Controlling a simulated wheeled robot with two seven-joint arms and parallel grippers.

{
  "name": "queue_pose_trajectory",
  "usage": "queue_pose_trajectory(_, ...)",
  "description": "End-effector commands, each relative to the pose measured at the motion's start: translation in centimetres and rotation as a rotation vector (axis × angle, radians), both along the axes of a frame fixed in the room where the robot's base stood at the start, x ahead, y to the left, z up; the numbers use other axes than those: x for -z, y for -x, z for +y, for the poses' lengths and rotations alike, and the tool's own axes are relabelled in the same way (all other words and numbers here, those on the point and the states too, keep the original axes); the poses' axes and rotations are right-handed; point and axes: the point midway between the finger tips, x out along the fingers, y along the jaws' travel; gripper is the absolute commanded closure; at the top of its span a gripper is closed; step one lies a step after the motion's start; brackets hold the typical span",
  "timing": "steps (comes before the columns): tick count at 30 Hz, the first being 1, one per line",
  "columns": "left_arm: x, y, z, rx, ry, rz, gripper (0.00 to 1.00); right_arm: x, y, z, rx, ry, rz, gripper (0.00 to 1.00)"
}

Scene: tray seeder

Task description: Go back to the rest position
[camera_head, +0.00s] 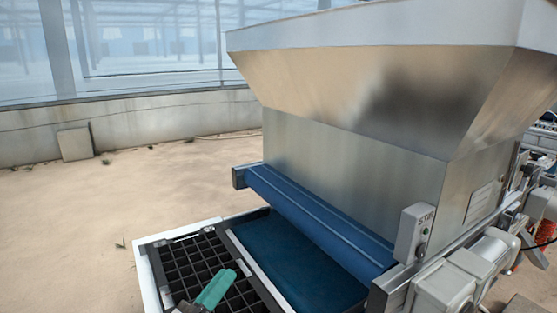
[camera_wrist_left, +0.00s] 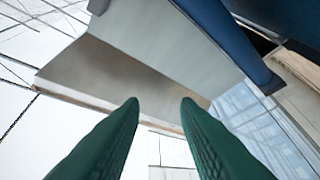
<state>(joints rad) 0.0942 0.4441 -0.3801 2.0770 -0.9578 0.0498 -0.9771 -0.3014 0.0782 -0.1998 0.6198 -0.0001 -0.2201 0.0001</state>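My left gripper (camera_head: 218,287) shows at the bottom of the head view, its green finger above a black cell tray (camera_head: 232,262). Whether it touches the tray cannot be told from here. In the left wrist view the two green fingers of the left gripper (camera_wrist_left: 160,102) stand apart with nothing between them. That view looks up past the fingertips to the metal hopper and the glass roof. My right gripper is in neither view.
The seeder's large metal hopper (camera_head: 350,90) rises over a blue belt (camera_head: 300,262) and blue roller (camera_head: 320,222). A grey switch box (camera_head: 411,234) and motor housings (camera_head: 446,288) stand at the right.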

Motion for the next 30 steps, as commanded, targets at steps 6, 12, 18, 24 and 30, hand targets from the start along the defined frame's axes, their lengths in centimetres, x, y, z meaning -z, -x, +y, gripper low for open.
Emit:
queue_pose_trajectory(6,7.2,1.3,8.1,-0.289,0.77,0.587,0.71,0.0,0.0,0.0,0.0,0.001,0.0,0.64)
queue_pose_trajectory(12,17.3,8.1,11.8,-0.619,1.376,1.063,0.71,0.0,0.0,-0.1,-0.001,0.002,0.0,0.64)
queue_pose_trajectory(18,22.9,15.5,11.7,-0.9,1.707,1.338,0.71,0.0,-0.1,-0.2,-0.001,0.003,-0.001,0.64)
queue_pose_trajectory(24,25.4,21.8,10.7,-1.145,1.899,1.512,0.71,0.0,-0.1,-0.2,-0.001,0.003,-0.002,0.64)
queue_pose_trajectory(30,28.4,24.7,9.9,-1.306,1.974,1.597,0.71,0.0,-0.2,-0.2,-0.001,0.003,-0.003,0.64)
